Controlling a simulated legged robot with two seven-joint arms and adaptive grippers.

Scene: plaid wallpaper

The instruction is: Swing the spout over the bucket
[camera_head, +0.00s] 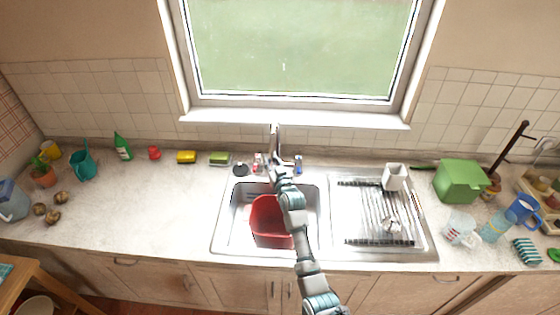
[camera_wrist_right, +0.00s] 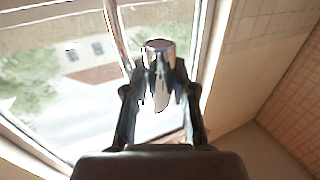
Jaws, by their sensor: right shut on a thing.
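The chrome spout (camera_head: 275,137) rises behind the sink, in front of the window. Its lower part is partly hidden by my right arm in the head view. My right gripper (camera_head: 277,170) is at the spout. In the right wrist view its two dark fingers (camera_wrist_right: 159,88) are shut on the shiny metal spout end (camera_wrist_right: 158,50). The red bucket (camera_head: 266,221) stands in the left sink basin, partly covered by my right arm. I cannot tell whether the spout's outlet is above the bucket. My left gripper is not in view.
A drying rack (camera_head: 372,215) with a white cup (camera_head: 395,177) is right of the basin. A green box (camera_head: 461,180) stands farther right.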

